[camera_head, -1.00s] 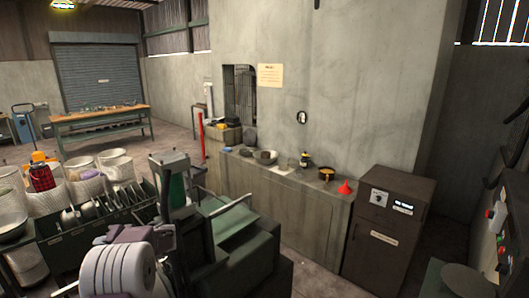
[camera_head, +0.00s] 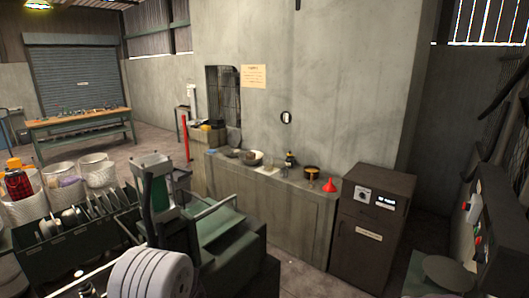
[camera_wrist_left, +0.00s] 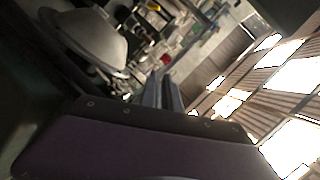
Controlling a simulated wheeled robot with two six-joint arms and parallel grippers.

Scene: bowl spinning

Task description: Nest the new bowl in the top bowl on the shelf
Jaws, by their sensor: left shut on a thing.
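In the left wrist view, a pale grey metal bowl (camera_wrist_left: 92,38) shows large and tilted at the upper left. My left gripper (camera_wrist_left: 166,92) is shut; its dark fingers point away from the purple gripper body. The grip on the bowl is not clearly visible. In the head view, a small pale bowl (camera_head: 255,155) stands on the long grey counter along the wall, with darker bowl-like pieces (camera_head: 232,153) just left of it. Whether bowls are stacked there is too small to tell. My right gripper is not in view.
A green machine (camera_head: 215,240) stands between me and the counter. A rack of discs (camera_head: 85,220) and white baskets (camera_head: 60,187) are at left. A red funnel (camera_head: 330,185) stands at the counter's right end, beside a brown cabinet (camera_head: 370,225). Floor shows right of the cabinet.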

